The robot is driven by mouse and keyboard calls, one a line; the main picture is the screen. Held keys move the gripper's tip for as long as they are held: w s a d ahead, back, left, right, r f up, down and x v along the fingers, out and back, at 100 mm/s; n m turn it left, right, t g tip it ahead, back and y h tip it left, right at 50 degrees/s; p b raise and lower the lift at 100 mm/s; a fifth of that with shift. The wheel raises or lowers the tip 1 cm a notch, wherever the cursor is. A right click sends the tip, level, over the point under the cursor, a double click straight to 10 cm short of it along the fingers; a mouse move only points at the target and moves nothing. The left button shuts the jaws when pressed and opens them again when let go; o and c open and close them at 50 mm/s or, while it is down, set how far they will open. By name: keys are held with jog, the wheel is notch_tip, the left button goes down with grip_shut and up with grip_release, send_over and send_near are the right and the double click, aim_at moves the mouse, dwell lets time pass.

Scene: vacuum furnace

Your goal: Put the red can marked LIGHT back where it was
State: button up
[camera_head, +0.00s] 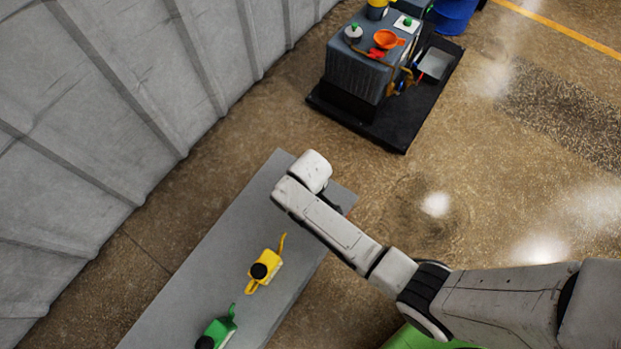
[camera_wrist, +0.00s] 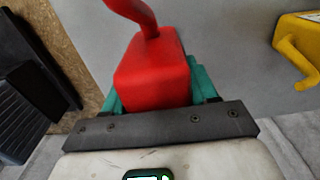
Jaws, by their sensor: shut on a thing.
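The red can (camera_wrist: 152,75) fills the middle of the wrist view, with its curved red spout pointing up the picture. My gripper (camera_wrist: 152,90) is shut on it, with teal fingers showing on both sides of the can. The LIGHT marking cannot be seen. The grey table (camera_head: 200,270) lies under the can; I cannot tell whether the can touches it. In the head view my wrist hides the can and my gripper at the table's far end.
A yellow can (camera_head: 265,268) and a green can (camera_head: 217,332) stand on the table, nearer its lower end. A grey machine (camera_head: 355,75) on a black base (camera_head: 395,138) stands beyond the table. A ribbed grey wall (camera_head: 90,110) runs along the left.

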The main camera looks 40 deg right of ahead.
jog(key=shift+f+b, duration=0.3)
jog(key=shift+f, duration=1.15)
jog(key=shift+f, duration=0.15)
jog(key=o, duration=1.4)
notch_tip(320, 180, up, 12)
jog(key=p, duration=0.3)
jog(key=s+d+r+m, duration=0.1)
jog(key=s+d+r, duration=0.1)
jog(key=s, duration=0.3)
jog(key=s+d+r+m, duration=0.1)
jog(key=s+d+r, duration=0.2)
jog(key=s+r, duration=0.2)
jog(key=s+d+r+m+t, duration=0.1)
jog(key=s+d+r+m, duration=0.1)
jog(key=s, duration=0.4)
jog(key=shift+s+d+r, duration=0.15)
jog(key=shift+d+r, duration=0.05)
jog(key=shift+r, duration=0.25)
jog(key=shift+s+d+r, duration=0.1)
jog(key=shift+d+r, duration=0.1)
jog(key=shift+r, duration=0.25)
